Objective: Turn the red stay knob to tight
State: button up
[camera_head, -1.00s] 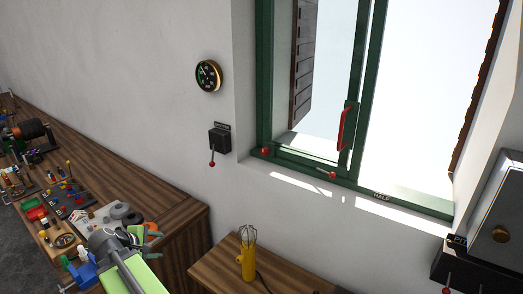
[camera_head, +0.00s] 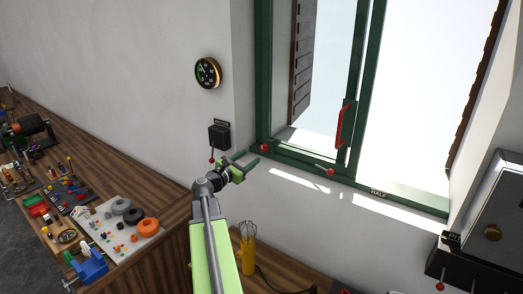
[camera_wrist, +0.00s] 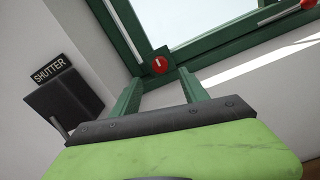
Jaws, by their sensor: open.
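The red stay knob (camera_head: 263,148) is a small round knob with a white mark, at the lower left corner of the green window frame. In the wrist view, the knob (camera_wrist: 160,64) shows ahead, between and just beyond my two green fingertips. My gripper (camera_head: 250,158) is open and empty, in front of the wall just below and left of the knob. Its fingers (camera_wrist: 160,75) show apart in the wrist view. No contact with the knob is visible.
A black SHUTTER switch box (camera_wrist: 64,104) with a red-tipped lever is left of my gripper. A red-ended lever (camera_head: 331,172) lies along the sill to the right. A yellow caged lamp (camera_head: 247,255) stands below. A cluttered wooden bench (camera_head: 150,205) runs along the left.

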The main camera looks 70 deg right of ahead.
aim_at(262, 149)
jog(key=x, duration=0.9)
jog(key=shift+d, duration=0.25)
grip_shut()
